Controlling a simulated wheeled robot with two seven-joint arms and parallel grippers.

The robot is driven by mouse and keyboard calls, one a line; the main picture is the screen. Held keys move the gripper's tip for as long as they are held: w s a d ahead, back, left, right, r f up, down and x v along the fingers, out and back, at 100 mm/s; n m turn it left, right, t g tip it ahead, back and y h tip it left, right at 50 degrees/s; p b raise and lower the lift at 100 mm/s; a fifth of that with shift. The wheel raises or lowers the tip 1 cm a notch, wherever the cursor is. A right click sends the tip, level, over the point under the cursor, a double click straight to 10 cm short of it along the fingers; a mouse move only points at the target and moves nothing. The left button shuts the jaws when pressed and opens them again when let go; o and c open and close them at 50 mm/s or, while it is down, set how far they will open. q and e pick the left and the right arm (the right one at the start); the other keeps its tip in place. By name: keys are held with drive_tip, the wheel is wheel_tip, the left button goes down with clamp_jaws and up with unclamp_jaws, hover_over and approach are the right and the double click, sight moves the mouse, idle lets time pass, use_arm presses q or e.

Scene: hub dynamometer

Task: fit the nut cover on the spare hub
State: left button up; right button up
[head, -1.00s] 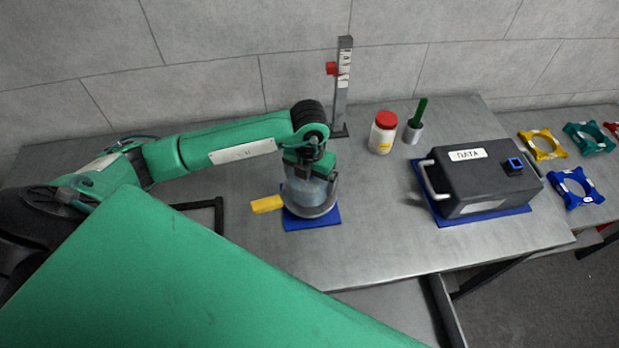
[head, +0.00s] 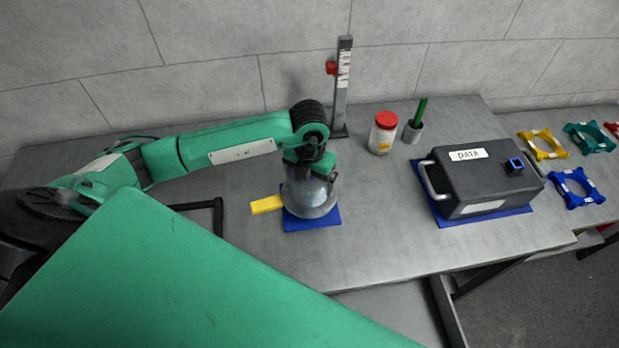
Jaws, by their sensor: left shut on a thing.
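My left gripper (head: 308,166) points down over the blue mat (head: 322,221) on the bench, shut on the top of a translucent grey-blue dome (head: 309,200), which looks like the nut cover. The dome stands roughly upright over the mat. The spare hub cannot be made out apart from the dome; whether the cover is seated on it cannot be told. A yellow tab (head: 266,205) sticks out to the left at the dome's foot. My right gripper is not in view.
A black data box (head: 480,180) with a handle stands on a blue mat at right. A red-capped jar (head: 382,133), a grey cup (head: 413,132) with a green stick, and an upright scale (head: 342,88) stand behind. The bench between dome and box is clear.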

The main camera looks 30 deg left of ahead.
use_arm(q)
drive_tip(key=shift+f+b, duration=0.35)
drive_tip(key=shift+f, duration=0.15)
drive_tip(key=o, duration=0.7)
drive_tip(key=shift+c, duration=0.2)
drive_tip(key=shift+r, duration=0.1)
drive_tip(key=shift+r+p, duration=3.1)
drive_tip(key=shift+r, duration=2.3)
drive_tip(key=shift+s+f, duration=0.1)
